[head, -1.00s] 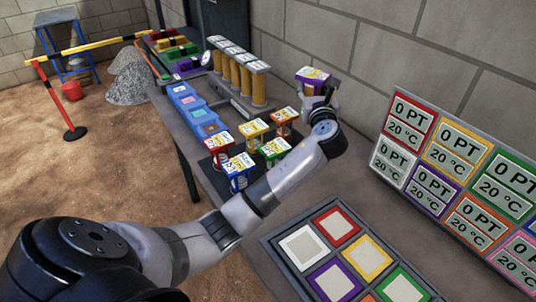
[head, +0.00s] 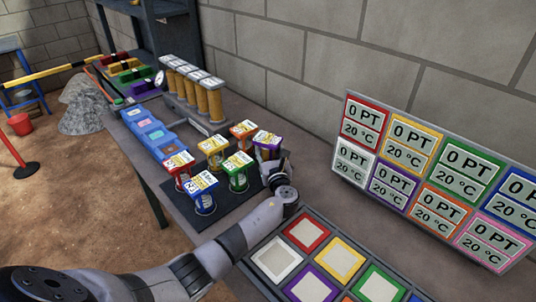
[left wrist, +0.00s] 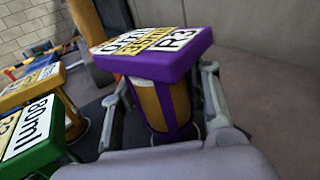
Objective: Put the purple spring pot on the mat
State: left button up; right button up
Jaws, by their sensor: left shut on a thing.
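The purple spring pot (head: 266,139) has a purple lid with white and yellow labels and a purple frame around an amber body. My left gripper (head: 272,165) is shut on it, with a finger on each side. The left wrist view shows the pot upright, or nearly so, between the fingers (left wrist: 165,100). It is at the right back end of the dark mat (head: 215,222), beside the orange and green pots. Its foot is mostly hidden, and I cannot tell whether it touches the mat. My right gripper is not in view.
Orange (head: 243,130), yellow (head: 213,146), green (head: 238,170), red (head: 179,168) and blue (head: 203,190) pots stand close together on the mat. A tray of coloured squares (head: 262,242) lies in front. A display board (head: 430,180) stands to the right.

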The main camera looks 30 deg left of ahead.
pick_arm(q)
jog(key=shift+f, duration=0.75)
jog(key=shift+f, duration=0.15)
jog(key=o, duration=1.3)
jog(key=shift+o, duration=0.2)
